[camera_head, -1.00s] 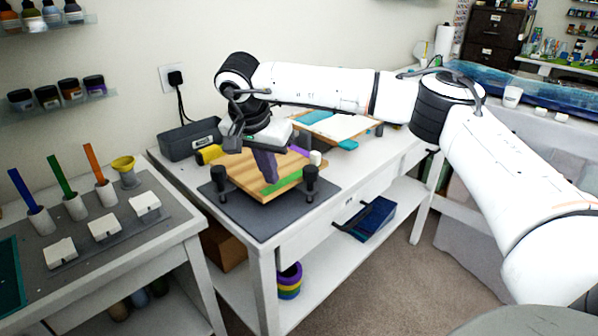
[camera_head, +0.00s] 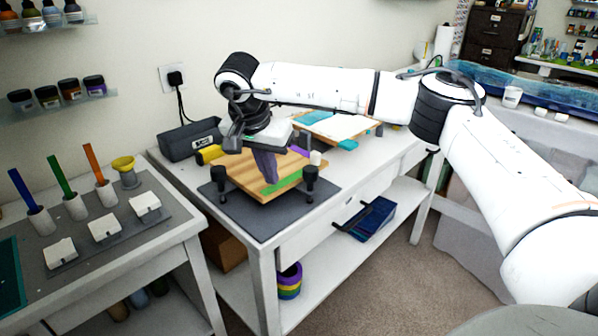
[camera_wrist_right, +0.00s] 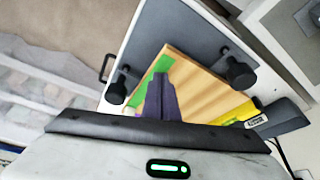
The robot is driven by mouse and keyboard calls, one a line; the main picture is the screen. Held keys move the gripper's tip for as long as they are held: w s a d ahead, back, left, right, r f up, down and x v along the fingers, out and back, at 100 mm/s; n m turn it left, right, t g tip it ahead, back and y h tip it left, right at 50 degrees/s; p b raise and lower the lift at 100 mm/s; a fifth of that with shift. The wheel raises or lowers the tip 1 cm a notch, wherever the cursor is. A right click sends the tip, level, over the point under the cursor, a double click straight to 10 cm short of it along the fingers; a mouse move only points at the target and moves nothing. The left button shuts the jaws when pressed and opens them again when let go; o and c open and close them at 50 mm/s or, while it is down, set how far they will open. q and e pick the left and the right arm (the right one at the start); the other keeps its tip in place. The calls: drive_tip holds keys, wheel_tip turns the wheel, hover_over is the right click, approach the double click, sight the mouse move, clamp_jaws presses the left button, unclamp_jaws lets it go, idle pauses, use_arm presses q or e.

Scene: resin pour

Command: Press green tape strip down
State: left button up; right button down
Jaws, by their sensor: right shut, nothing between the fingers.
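The green tape strip (camera_head: 281,183) lies along the front right edge of the wooden board (camera_head: 238,177). In the right wrist view the strip (camera_wrist_right: 158,66) runs along the board's left edge, next to the fingertips. My right gripper (camera_head: 268,179) is shut and empty, its dark purple fingers pointing down at the board beside the strip. In the right wrist view the shut fingers (camera_wrist_right: 159,80) overlap the strip's inner side. I cannot tell whether the tips touch it. My left gripper is not in view.
The board rests on a dark mat (camera_head: 240,213) with black clamp posts (camera_head: 311,174) around it. A purple strip (camera_head: 299,151) and a yellow roll (camera_head: 209,154) are at the board's far side. A dark box (camera_head: 192,139) stands behind. Pigment tubes (camera_head: 71,174) stand on the left table.

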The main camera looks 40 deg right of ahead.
sight(295, 174)
drive_tip(key=shift+f, duration=0.55)
idle(0.4)
idle(0.5)
drive_tip(key=shift+d, duration=1.15)
drive_tip(key=shift+d, duration=0.1)
drive_tip(key=shift+w+d+p, duration=0.1)
drive_tip(key=shift+d+p, duration=0.35)
drive_tip(key=shift+d, duration=0.55)
drive_tip(key=shift+r, duration=0.1)
drive_tip(key=shift+w+d+r+p, duration=0.1)
drive_tip(key=shift+d+p, duration=0.35)
drive_tip(key=shift+d, duration=0.45)
drive_tip(key=shift+d, duration=0.2)
